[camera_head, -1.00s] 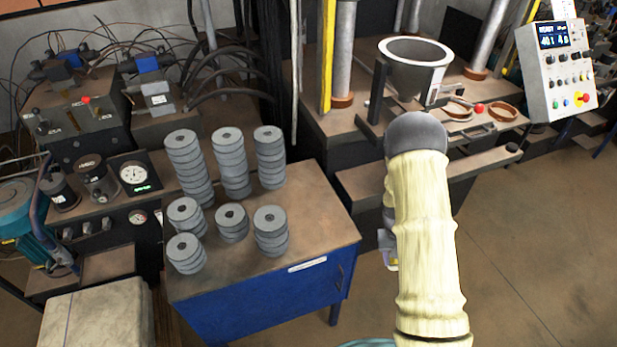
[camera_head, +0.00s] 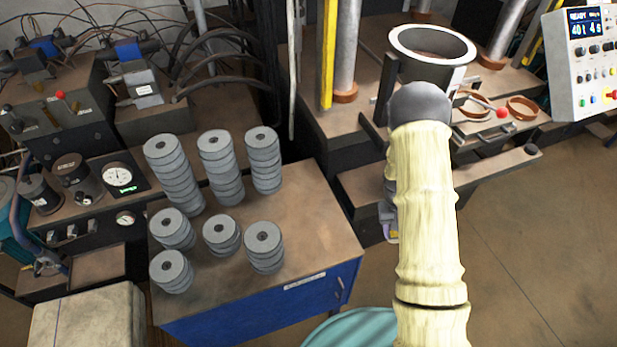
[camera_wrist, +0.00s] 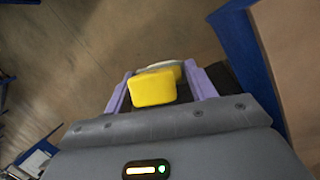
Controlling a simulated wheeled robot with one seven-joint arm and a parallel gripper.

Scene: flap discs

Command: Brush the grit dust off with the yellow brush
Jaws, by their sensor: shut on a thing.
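My gripper (camera_wrist: 160,90) is shut on the yellow brush (camera_wrist: 153,88), whose yellow block sits between the two purple fingers in the wrist view. A pale part of the brush shows behind the block. In the head view my sleeved arm hides most of the gripper, and only a bit of it shows beside the arm, over the floor. Several stacks of grey flap discs (camera_head: 222,235) stand on the blue-sided table (camera_head: 310,225) left of my arm. I cannot make out grit dust on the brown tabletop.
A press with a metal pot (camera_head: 432,45) stands behind my arm. A control panel (camera_head: 587,60) is at the upper right. A gauge bench (camera_head: 118,177) is left of the table, and a teal round object (camera_head: 350,330) is at the bottom. The right floor is clear.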

